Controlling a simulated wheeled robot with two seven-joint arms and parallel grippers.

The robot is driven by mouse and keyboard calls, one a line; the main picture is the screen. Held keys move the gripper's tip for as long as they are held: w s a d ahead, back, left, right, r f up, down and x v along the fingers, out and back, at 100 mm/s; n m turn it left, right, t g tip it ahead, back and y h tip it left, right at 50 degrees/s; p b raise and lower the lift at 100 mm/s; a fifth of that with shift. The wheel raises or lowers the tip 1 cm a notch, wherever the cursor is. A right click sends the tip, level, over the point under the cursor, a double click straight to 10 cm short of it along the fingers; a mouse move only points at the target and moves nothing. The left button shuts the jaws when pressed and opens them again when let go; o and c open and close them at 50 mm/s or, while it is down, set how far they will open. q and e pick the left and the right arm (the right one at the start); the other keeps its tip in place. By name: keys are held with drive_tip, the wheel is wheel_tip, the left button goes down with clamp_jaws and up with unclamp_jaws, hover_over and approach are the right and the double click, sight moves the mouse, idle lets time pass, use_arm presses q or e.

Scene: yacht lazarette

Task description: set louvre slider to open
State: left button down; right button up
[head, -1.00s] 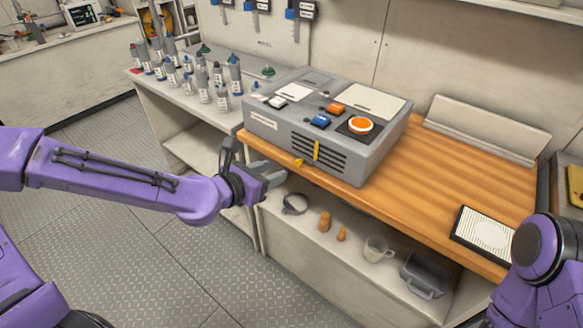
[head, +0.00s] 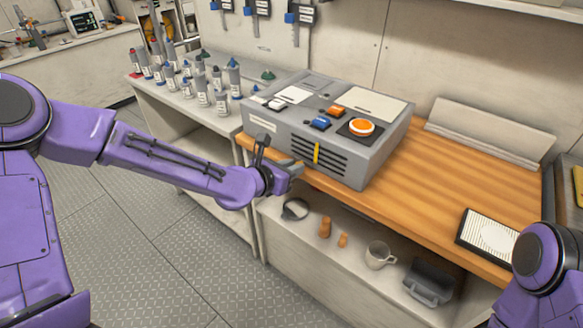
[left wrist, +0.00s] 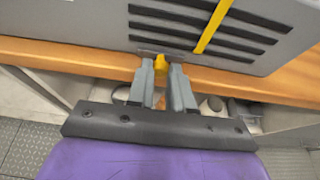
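The louvre slider is a small yellow knob (left wrist: 161,64) at the lower edge of a grey box (head: 269,130), below its dark louvre slats (head: 325,163). A yellow upright strip (head: 317,153) crosses the slats to the right of the knob. My left gripper (head: 297,170) is at the box's front face, low by the louvres. In the left wrist view its two fingers (left wrist: 161,66) stand close on either side of the knob and look shut on it. In the head view the gripper hides the knob. My right gripper is out of view.
The box stands on a wooden worktop (head: 440,190), with an orange button (head: 361,127) and a blue switch (head: 320,123) on top. A shelf below holds a mug (head: 379,255) and a grey bin (head: 429,282). Several bottles stand at the left.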

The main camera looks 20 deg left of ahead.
use_arm(q)
drive_tip(key=s+d, duration=0.1)
drive_tip(key=d, duration=0.2)
drive_tip(key=s+d, duration=0.1)
drive_tip(key=d, duration=0.2)
drive_tip(key=s+d, duration=0.1)
drive_tip(key=d, duration=0.1)
drive_tip(key=shift+s+d+b, duration=0.1)
drive_tip(key=shift+d+b, duration=0.25)
drive_tip(key=shift+d, duration=0.05)
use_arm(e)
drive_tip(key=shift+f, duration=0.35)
use_arm(q)
drive_tip(key=shift+a, duration=0.1)
drive_tip(key=c, duration=1)
unclamp_jaws()
drive_tip(key=shift+r, duration=0.1)
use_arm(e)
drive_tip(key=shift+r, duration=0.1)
